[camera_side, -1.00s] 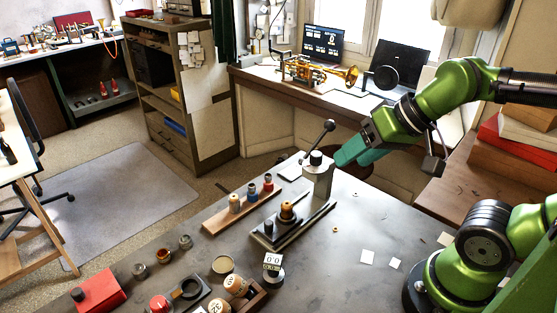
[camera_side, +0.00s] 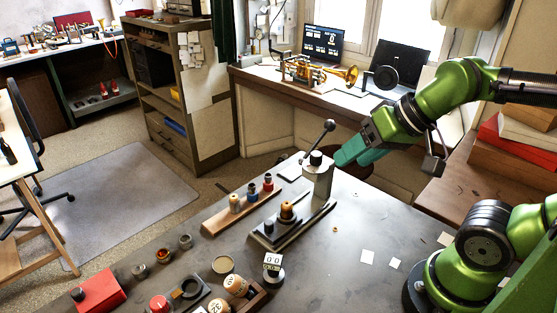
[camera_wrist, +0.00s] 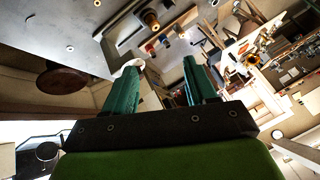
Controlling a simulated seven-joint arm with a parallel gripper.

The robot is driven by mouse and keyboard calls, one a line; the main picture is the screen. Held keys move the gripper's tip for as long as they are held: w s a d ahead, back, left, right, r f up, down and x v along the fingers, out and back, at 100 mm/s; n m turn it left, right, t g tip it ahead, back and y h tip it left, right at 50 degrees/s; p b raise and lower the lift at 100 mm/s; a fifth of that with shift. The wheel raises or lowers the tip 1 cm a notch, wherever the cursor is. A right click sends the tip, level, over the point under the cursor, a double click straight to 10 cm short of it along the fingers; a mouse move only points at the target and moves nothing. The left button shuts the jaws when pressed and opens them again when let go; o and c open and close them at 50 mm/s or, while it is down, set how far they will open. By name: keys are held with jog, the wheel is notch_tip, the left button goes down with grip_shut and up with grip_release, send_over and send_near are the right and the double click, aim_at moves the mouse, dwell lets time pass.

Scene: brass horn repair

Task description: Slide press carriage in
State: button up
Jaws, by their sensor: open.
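The press stands on the grey bench in the side view, with a grey upright column (camera_side: 318,180) and a lever ending in a dark ball knob (camera_side: 329,125). Its carriage (camera_side: 286,222), on the base rails in front of the column, carries a part with a brass-coloured top (camera_side: 287,208). My gripper (camera_side: 347,158), with teal fingers, is beside and just right of the column top, above the bench. In the wrist view my gripper (camera_wrist: 163,90) is open with nothing between its fingers. The brass-topped part (camera_wrist: 150,19) and press base show beyond them, partly cut off.
A counter (camera_side: 273,264), a red box (camera_side: 98,289) and several small jars are nearer the front. White squares (camera_side: 367,257) lie on the right. The bench between them and the press is mostly clear.

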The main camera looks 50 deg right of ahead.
aim_at(269, 222)
jog(key=shift+c, duration=0.4)
jog(key=shift+a+f, duration=0.15)
jog(key=shift+f, duration=0.05)
jog(key=shift+c, duration=1.3)
jog(key=w+a+f+g, duration=0.1)
jog(key=w+a+g, duration=0.1)
jog(key=w, duration=0.2)
jog(key=w+a+f+n+g+h, duration=0.1)
jog(key=w+a+f+g, duration=0.1)
jog(key=w+a, duration=0.1)
jog(key=w+a+f+n+g, duration=0.1)
jog(key=w+a+g, duration=0.1)
jog(key=w, duration=0.4)
jog(key=shift+a+f+g, duration=0.3)
jog(key=shift+a+f, duration=0.05)
jog(key=shift+a, duration=0.25)
jog(key=shift+c, duration=0.5)
jog(key=shift+m+g+h, duration=0.3)
jog(key=shift+m+h, duration=0.2)
jog(key=f, duration=0.5)
jog(key=w+f, duration=0.1)
jog(key=f, duration=0.9)
jog(key=shift+w+a+f, duration=0.1)
jog(key=shift+w+f, duration=0.1)
jog(key=shift+f, duration=0.15)
grip_shut()
